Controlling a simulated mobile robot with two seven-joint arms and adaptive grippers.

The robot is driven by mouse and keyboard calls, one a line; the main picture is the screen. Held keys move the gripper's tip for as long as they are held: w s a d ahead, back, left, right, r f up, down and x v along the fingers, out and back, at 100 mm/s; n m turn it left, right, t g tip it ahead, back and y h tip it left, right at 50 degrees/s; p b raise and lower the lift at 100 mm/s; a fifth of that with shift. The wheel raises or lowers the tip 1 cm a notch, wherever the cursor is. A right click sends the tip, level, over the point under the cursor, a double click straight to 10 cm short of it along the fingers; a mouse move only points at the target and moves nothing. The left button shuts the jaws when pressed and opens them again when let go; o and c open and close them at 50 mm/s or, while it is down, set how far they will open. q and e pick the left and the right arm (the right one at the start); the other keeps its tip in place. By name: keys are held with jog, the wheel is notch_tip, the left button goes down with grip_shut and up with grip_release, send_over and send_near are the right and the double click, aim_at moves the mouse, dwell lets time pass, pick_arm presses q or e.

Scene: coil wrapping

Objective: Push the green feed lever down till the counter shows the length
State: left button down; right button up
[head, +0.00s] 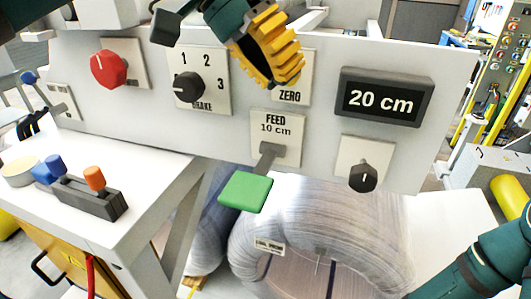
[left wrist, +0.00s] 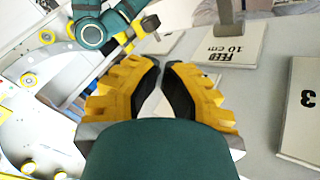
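The green feed lever (head: 246,191) sticks out below the plate marked FEED 10 cm (head: 277,128) on the white panel. Its grey stem (head: 268,157) slopes down to a flat green paddle. The counter (head: 383,98) reads 20 cm. My left gripper (head: 287,72) is in front of the panel's top, above the lever and partly over the ZERO plate (head: 291,92). In the left wrist view its yellow fingers (left wrist: 161,68) are drawn together at the tips with nothing between them. The FEED plate (left wrist: 232,42) shows beyond them; the green paddle is out of that view. Nothing touches the lever.
The panel carries a red knob (head: 108,69), a black BRAKE dial (head: 188,86) and a small black knob (head: 363,177). A wrapped coil (head: 330,225) lies beneath. My right arm (head: 482,268) is at lower right. A switch box (head: 88,196) sits on the left table.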

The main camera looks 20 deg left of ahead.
aim_at(259, 173)
pick_arm(q)
jog(key=shift+s+f+b, duration=0.2)
jog(key=shift+f+b, duration=1.65)
jog(key=shift+f, duration=2.55)
jog(key=c, duration=1.7)
grip_release()
grip_shut()
